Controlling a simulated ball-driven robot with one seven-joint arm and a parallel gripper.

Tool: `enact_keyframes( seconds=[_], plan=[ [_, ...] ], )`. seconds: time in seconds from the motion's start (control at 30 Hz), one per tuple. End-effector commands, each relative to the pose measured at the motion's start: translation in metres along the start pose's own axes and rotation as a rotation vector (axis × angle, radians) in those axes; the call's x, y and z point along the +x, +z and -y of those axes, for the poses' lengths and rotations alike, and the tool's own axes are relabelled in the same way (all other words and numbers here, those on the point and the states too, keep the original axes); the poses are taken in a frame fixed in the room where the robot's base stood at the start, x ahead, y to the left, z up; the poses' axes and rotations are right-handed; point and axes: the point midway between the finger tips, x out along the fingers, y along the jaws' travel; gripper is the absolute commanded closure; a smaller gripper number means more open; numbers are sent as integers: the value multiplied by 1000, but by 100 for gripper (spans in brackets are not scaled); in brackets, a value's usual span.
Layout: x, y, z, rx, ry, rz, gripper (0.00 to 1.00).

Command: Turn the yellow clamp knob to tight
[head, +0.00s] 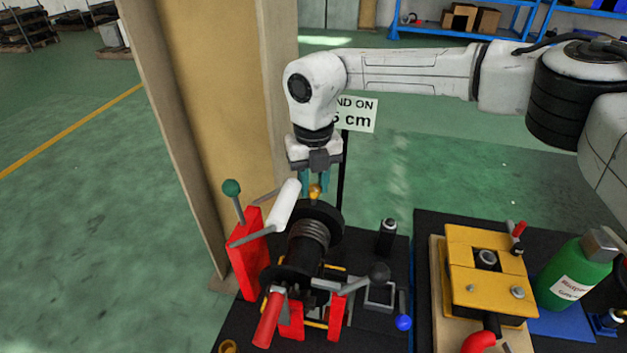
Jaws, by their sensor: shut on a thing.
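A small yellow knob (315,191) shows between the fingertips of my gripper (314,186), at the top of the black drum (322,216) on the crane stand. My gripper points straight down with its teal fingers shut on the knob. The fingers partly hide the knob, and no mark of how far it is turned can be made out.
A white-handled crank (285,203) stands close to the left of my fingers. A green-knobbed lever (232,188) rises from a red block (249,259). A red handle (269,318) and a black-knobbed lever (379,273) are in front. A tan pillar (215,100) stands behind. A yellow fixture (487,265) is at right.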

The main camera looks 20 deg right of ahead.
Motion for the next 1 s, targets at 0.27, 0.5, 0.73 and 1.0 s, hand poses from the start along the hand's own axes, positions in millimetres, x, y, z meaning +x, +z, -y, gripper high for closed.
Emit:
enact_keyframes(
  seconds=[0.27,0.5,0.73,1.0],
  plan=[
    [-2,1,0,261,0,4,100],
    [-2,1,0,456,1,3,100],
    [-1,1,0,586,1,3,100],
    [-1,1,0,658,1,3,100]
  ],
)
